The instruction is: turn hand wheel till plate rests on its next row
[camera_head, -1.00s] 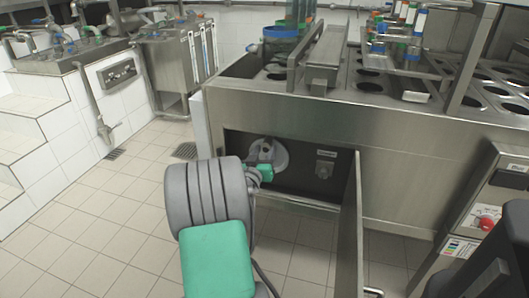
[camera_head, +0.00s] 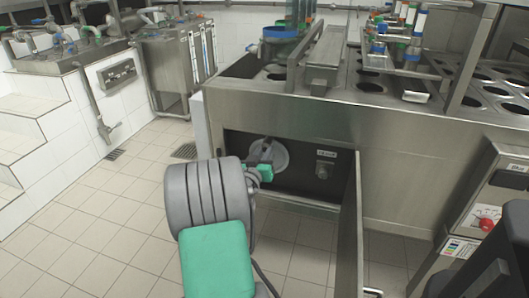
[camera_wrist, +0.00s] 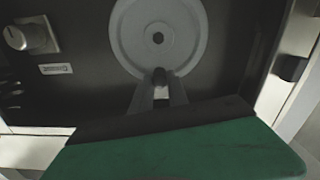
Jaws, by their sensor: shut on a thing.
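The hand wheel (camera_head: 281,156) is a round grey disc on the back wall of the open dark recess in the machine's front.
An open door (camera_head: 350,225) stands out from the recess on the right. A knob (camera_head: 325,166) sits right of the wheel and also shows in the wrist view (camera_wrist: 36,36). The tiled floor (camera_head: 110,215) at left is clear.

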